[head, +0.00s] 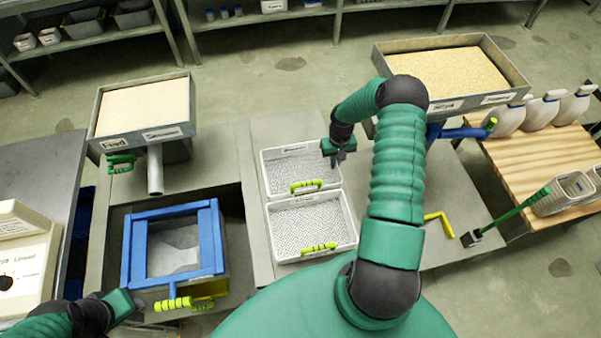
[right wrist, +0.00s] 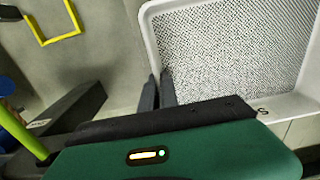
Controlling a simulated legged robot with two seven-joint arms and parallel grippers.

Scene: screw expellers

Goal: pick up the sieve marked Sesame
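Two white sieves with perforated floors and yellow-green handles lie one behind the other on the middle table: the far sieve (head: 287,175) and the near sieve (head: 296,226). Their rim labels are too small to read. My right gripper (head: 338,161) is at the right edge of the far sieve. In the right wrist view, its fingers (right wrist: 159,92) are close together at the rim near a corner of that sieve (right wrist: 225,45); I cannot tell if they touch it. An "S" shows on its rim. My left gripper (head: 134,303) is at lower left, apart from the sieves; its fingers are unclear.
A blue-framed box (head: 215,241) with a yellow-green handle is left of the sieves. A feed tray (head: 144,136) with a spout is behind it. Another seed tray (head: 379,59) stands at back right. A yellow crank (head: 437,217) and a wooden table (head: 530,160) with bottles are right.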

